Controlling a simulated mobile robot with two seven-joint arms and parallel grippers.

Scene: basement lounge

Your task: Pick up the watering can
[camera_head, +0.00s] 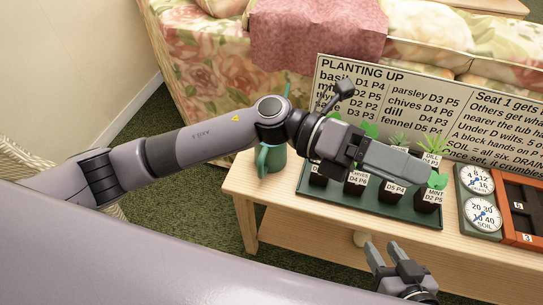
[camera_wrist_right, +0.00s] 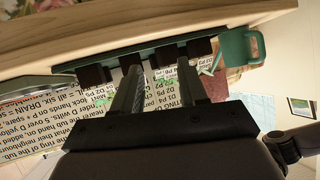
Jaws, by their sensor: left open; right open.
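The watering can is a teal-green vessel. In the head view its body (camera_head: 271,158) stands at the left end of the wooden table, with its upper part hidden behind my left arm. In the right wrist view the watering can (camera_wrist_right: 236,48) appears upside down at the upper right, with handle and spout showing. My left gripper (camera_head: 410,168) is open above the plant tray, to the right of the can. My right gripper (camera_head: 386,253) is open and empty near the table's front edge; its two spread fingers also show in the right wrist view (camera_wrist_right: 158,88).
A green tray (camera_head: 312,192) with several small labelled pots lies on the wooden table (camera_head: 240,181). A planting board (camera_head: 340,70) stands behind it. Dials (camera_head: 480,180) and a reddish-brown compartment box (camera_head: 507,222) are at right. A floral sofa (camera_head: 200,55) is behind.

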